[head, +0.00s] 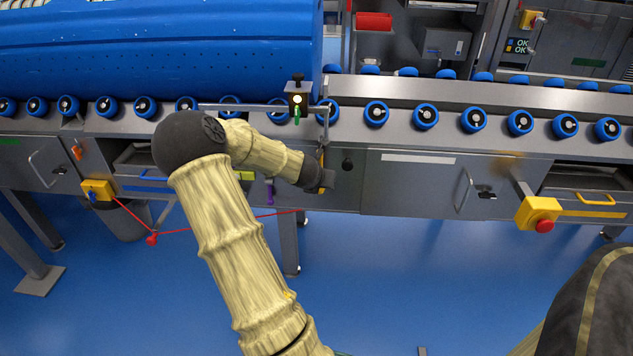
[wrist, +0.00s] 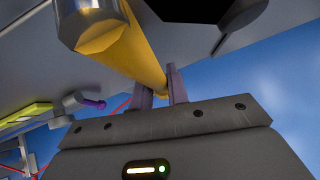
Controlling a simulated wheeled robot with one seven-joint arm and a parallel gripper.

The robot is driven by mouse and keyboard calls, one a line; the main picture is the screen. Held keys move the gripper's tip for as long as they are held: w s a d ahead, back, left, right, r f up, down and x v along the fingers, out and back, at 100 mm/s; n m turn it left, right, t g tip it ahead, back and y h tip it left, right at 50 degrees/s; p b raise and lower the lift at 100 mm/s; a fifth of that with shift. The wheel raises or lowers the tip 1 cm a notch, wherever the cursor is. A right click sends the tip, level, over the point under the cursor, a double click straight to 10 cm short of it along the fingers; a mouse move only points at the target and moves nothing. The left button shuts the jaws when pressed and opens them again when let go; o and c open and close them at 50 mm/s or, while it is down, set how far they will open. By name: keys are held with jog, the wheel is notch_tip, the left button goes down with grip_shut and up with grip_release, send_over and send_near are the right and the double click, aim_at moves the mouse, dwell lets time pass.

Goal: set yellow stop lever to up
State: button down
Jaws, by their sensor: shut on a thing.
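The yellow stop lever (wrist: 133,57) shows in the wrist view as a thick yellow bar running from a grey metal end piece down between my fingers. My gripper (wrist: 161,88) is shut on the bar, one finger on each side. In the head view, a narrow strip of the lever (head: 322,160) shows on the conveyor's front, just above my gripper (head: 322,182). My gripper and wrist hide most of the lever there, so its exact angle is hard to tell.
A big blue tub (head: 160,50) lies on the roller conveyor at the left. A purple-handled lever (head: 269,192) hangs left of my gripper. A red cord (head: 225,223) runs below. A yellow box with a red button (head: 540,214) juts out at the right. The blue floor in front is open.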

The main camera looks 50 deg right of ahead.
jog(key=shift+s+f, duration=0.25)
jog(key=c, duration=1.4)
grip_release()
jog(key=shift+o, duration=0.2)
jog(key=shift+w+r, duration=0.1)
jog(key=shift+r, duration=0.05)
jog(key=shift+a+r, duration=0.35)
jog(key=shift+r, duration=0.1)
jog(key=p+v, duration=0.5)
jog(key=v, duration=1.1)
jog(key=shift+a, duration=0.2)
